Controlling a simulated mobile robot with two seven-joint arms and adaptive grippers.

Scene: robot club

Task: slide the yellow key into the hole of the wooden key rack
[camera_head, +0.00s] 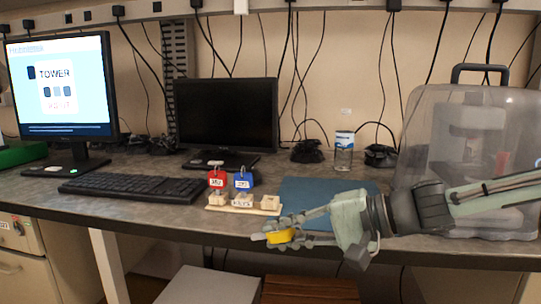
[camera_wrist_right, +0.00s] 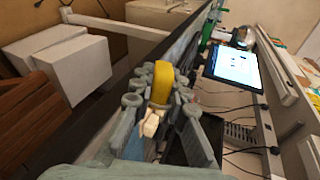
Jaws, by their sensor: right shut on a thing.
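The wooden key rack (camera_head: 262,210) stands near the front edge of the desk in the head view. A red key (camera_head: 217,180) and a blue key (camera_head: 243,181) stand upright in it; its right-hand block (camera_head: 270,202) carries no key. My right gripper (camera_head: 275,236) is shut on the yellow key (camera_head: 281,237), in front of and below the rack's right end, apart from it. The yellow key also shows between the fingers in the right wrist view (camera_wrist_right: 162,83); a pale piece beside it there is hard to make out. My left gripper is out of view.
A blue mat (camera_head: 310,192) lies right of the rack. A keyboard (camera_head: 130,186) and two monitors are to the left and behind. A large translucent case (camera_head: 420,130) stands at the right, behind my right arm. A glass jar (camera_head: 344,150) stands at the back.

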